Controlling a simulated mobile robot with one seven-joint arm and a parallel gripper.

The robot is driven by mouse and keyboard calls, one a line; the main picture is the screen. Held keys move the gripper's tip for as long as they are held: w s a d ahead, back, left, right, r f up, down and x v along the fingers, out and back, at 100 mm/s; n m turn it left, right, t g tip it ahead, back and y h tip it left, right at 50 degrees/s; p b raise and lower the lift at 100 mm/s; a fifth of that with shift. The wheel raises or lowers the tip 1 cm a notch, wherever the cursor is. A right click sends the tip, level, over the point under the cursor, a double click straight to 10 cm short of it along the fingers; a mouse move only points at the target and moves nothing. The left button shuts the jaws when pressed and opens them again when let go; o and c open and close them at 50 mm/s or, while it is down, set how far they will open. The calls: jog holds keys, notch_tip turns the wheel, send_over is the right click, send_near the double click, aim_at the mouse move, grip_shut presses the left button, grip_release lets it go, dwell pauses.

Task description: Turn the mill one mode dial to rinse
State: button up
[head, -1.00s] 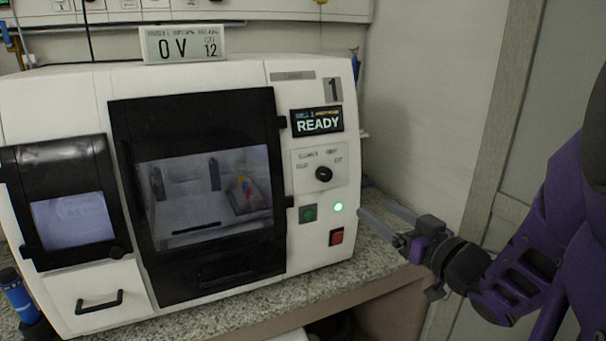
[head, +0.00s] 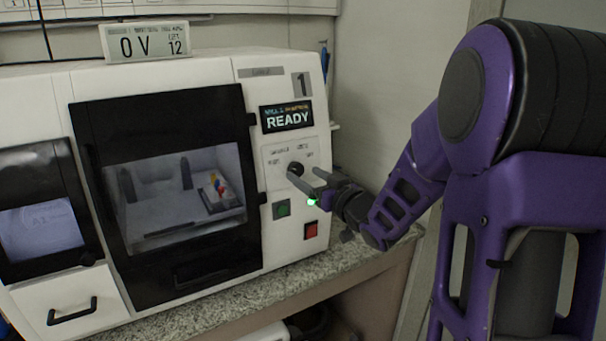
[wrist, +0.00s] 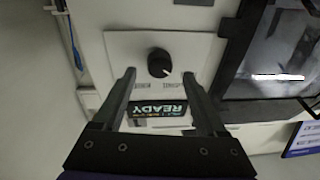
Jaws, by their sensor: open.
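The mill (head: 262,230) is a white machine marked 1, with a READY display (head: 287,117). Its mode dial (head: 295,169) is a round black knob on a light panel with small labels around it; I cannot read them. In the wrist view the dial (wrist: 160,63) shows a white pointer mark at its lower right, with the picture upside down. My gripper (head: 308,179) is in front of the panel, close to the dial in the head view. In the wrist view my gripper (wrist: 157,75) is open, its fingers either side of the dial and apart from it.
A green button (head: 281,209), a red button (head: 311,230) and a lit green lamp (head: 311,202) are below the dial. The black-framed door (head: 165,105) is left of the panel. A display box (head: 145,42) stands on top. The wall is to the right.

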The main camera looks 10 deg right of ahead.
jog(key=shift+x, duration=1.1)
grip_shut()
